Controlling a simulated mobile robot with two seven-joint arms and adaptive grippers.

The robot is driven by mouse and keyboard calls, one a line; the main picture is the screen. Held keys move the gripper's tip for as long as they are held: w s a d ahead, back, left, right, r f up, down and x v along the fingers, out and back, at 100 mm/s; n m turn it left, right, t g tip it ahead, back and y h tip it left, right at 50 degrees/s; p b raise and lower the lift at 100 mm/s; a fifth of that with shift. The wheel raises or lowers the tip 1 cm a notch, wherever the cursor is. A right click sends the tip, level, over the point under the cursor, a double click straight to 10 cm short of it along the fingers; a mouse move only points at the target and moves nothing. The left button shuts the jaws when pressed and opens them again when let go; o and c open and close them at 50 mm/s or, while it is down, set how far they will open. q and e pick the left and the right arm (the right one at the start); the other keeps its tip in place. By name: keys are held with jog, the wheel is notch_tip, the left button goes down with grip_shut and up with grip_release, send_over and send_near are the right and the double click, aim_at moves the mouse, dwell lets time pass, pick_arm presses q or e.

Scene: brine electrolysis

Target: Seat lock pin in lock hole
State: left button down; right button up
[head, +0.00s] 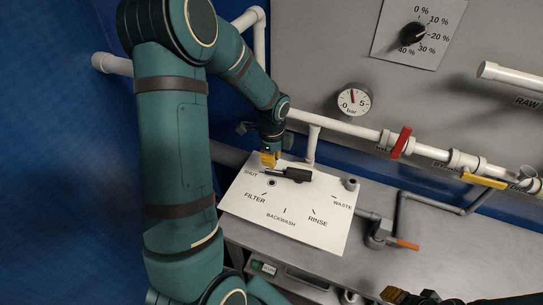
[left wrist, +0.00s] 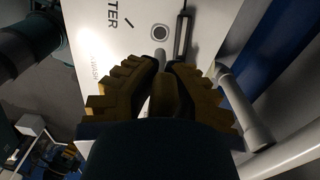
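My left gripper (head: 269,160) is over the upper left of the white valve plate (head: 318,229), by the SHUT label. In the left wrist view its yellow-brown fingers (left wrist: 164,85) close around the head of the lock pin (left wrist: 160,58). The pin's grey shaft points toward a round, dark, ringed hole (left wrist: 160,32), the lock hole, in the plate near the FILTER lettering. The shaft tip looks just short of the hole in the picture; depth is hard to tell. The black valve handle (head: 293,174) lies beside the gripper. My right gripper (head: 402,294) is partly visible at the bottom edge.
A slotted metal piece (left wrist: 182,36) lies beside the hole. A short grey post (head: 350,184) stands at the plate's right corner. White pipes with a red valve handle (head: 401,142) run behind. An orange-handled valve (head: 400,244) is right of the plate.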

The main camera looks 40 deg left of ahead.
aim_at(272, 170)
dwell(0.3)
pick_arm(q)
jog(key=shift+f+b, duration=1.95)
jog(key=shift+f, duration=0.85)
jog(key=shift+f+b, duration=1.15)
jog(key=shift+f, duration=0.85)
dwell(2.2)
jog(key=shift+r+p, duration=0.2)
jog(key=shift+p, duration=0.1)
dwell(0.4)
